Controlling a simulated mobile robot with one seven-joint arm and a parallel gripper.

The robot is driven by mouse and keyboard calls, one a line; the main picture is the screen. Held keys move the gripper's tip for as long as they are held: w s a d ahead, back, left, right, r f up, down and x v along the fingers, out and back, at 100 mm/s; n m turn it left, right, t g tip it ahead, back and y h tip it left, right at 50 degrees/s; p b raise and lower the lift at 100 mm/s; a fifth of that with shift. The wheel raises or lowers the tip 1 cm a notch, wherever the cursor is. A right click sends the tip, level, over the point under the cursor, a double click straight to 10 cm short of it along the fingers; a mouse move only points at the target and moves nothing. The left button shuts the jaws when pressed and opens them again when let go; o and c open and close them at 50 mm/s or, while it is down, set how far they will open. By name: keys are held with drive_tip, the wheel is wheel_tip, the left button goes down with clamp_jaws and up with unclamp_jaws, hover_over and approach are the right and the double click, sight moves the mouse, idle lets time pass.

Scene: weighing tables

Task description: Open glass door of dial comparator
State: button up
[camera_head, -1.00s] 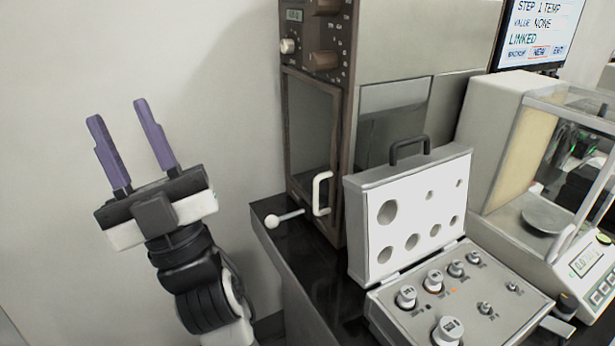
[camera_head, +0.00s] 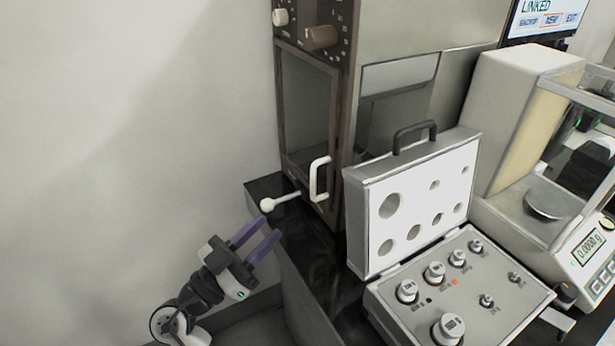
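The dial comparator (camera_head: 342,70) is a tall brown and grey cabinet at the back of the black table. Its glass door (camera_head: 307,105) is on the left face and looks shut. A white D-shaped handle (camera_head: 314,180) stands at the door's lower right. A white ball-ended lever (camera_head: 268,204) sticks out below the door, to the left. My gripper (camera_head: 262,231) is open with two purple fingers and nothing between them. It is off the table's left edge, below and left of the handle, with its fingertips just below the lever's ball in the picture.
An open weight case (camera_head: 372,222) with several weights stands right of the comparator, close to the handle. A balance (camera_head: 520,100) with glass walls is further right, under a screen (camera_head: 545,18).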

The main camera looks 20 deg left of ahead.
sight(313, 195)
drive_tip(key=p+x, duration=0.5)
drive_tip(key=x, duration=0.8)
drive_tip(key=shift+w+d+r, duration=0.1)
drive_tip(key=shift+w+r, duration=0.1)
drive_tip(key=shift+w, duration=0.05)
clamp_jaws()
